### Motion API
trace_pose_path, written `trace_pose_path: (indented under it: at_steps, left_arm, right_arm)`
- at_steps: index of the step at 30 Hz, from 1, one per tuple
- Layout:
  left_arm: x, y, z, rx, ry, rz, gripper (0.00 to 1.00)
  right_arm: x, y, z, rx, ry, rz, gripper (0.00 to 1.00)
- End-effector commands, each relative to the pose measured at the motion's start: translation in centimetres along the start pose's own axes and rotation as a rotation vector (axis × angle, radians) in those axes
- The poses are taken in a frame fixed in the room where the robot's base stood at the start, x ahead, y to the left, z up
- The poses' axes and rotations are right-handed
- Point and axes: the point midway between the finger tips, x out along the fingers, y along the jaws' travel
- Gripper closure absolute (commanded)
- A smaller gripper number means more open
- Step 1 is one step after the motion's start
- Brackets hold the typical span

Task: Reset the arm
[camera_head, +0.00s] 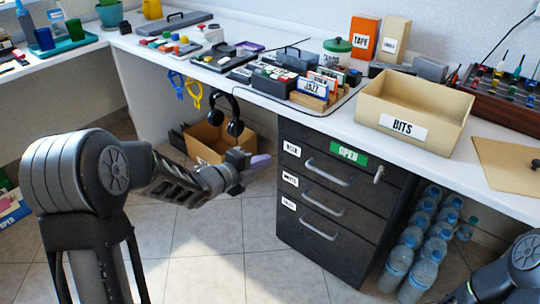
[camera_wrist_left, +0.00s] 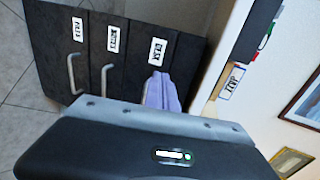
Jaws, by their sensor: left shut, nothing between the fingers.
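My left arm comes in from the left in the head view. My left gripper (camera_head: 260,161) has lavender fingers and hangs in front of the desk, to the left of the dark drawer cabinet (camera_head: 318,222). In the left wrist view the fingers (camera_wrist_left: 162,92) are together and hold nothing. My right arm shows only as a joint at the lower right corner of the head view, and its gripper is out of the picture.
The white desk carries a BITS box (camera_head: 413,108), JAZZ disc holders (camera_head: 312,90) and small objects. Headphones (camera_head: 235,118) hang from its edge above a cardboard box (camera_head: 205,145). Water bottles (camera_head: 420,255) stand right of the cabinet. The tiled floor in front is clear.

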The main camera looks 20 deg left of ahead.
Motion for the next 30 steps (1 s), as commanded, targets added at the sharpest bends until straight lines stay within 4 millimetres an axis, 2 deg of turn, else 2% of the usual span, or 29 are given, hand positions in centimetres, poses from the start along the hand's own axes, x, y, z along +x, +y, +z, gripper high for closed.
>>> trace_pose_path:
  at_steps: [17, 20, 23, 26, 29, 30]
  left_arm:
    - [-0.4, 0.0, 0.0, -0.006, -0.001, 0.0, 1.0]
    - [-0.4, 0.1, 0.1, -0.052, -0.003, 0.004, 1.0]
    - [-0.5, 0.7, 0.8, -0.2, -0.037, 0.02, 1.0]
    - [-0.4, 3.1, 0.4, -0.509, -0.1, 0.061, 1.0]
    - [-0.1, 9.8, -2.4, -0.929, -0.2, 0.174, 1.0]
    - [-0.3, 12.7, -3.7, -1.081, -0.248, 0.222, 1.0]
  right_arm:
    - [-0.1, -0.1, 0.1, -0.001, -0.002, 0.0, 0.56]
    - [-0.1, -0.1, 0.1, -0.001, -0.001, 0.0, 0.56]
    - [0.0, -0.1, 0.1, -0.001, -0.001, 0.0, 0.56]
    - [0.0, -0.1, 0.1, 0.0, -0.001, 0.0, 0.56]
    - [0.0, -0.1, 0.1, -0.001, -0.001, 0.0, 0.56]
    - [0.0, -0.1, 0.1, 0.0, -0.001, 0.0, 0.56]
